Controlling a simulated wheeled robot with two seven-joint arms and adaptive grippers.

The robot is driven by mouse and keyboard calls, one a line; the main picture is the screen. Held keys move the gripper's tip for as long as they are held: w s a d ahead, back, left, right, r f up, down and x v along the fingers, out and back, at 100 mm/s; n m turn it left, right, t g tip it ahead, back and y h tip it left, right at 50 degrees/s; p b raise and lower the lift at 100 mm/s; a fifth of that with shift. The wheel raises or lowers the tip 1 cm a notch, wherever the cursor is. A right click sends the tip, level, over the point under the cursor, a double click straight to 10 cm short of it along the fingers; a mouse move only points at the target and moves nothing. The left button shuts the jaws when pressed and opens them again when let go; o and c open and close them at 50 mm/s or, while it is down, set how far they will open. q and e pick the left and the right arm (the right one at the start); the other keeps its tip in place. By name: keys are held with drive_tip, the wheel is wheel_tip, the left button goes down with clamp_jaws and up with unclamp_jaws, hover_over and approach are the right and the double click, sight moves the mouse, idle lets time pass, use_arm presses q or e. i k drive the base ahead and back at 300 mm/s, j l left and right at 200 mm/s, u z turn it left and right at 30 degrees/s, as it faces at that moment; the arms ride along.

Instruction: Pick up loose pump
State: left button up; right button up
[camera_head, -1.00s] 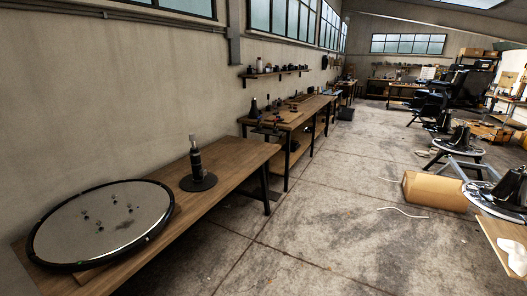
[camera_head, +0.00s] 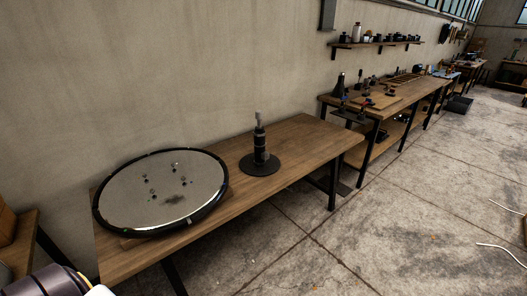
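A loose pump (camera_head: 260,148), a dark cylinder with a grey top on a round black base, stands upright on the wooden table (camera_head: 310,150) along the wall. It is to the right of a large round plate with a black rim (camera_head: 135,195), which lies on the same table with several small bits on its grey face. Neither of my grippers shows in the head view, so nothing is seen touching the pump.
A second workbench (camera_head: 400,97) with tools stands farther along the wall, under a shelf (camera_head: 375,45) of small items. A wooden piece of furniture (camera_head: 22,235) is at the left edge. The concrete floor (camera_head: 400,220) in front of the tables is mostly clear.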

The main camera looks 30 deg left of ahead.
sight(260, 163)
drive_tip(key=i+u, duration=0.2)
drive_tip(key=i, duration=0.25)
drive_tip(key=i+l+u, duration=0.2)
drive_tip(key=i, duration=0.2)
drive_tip(key=i+l+u, duration=0.2)
drive_tip(key=i, duration=0.2)
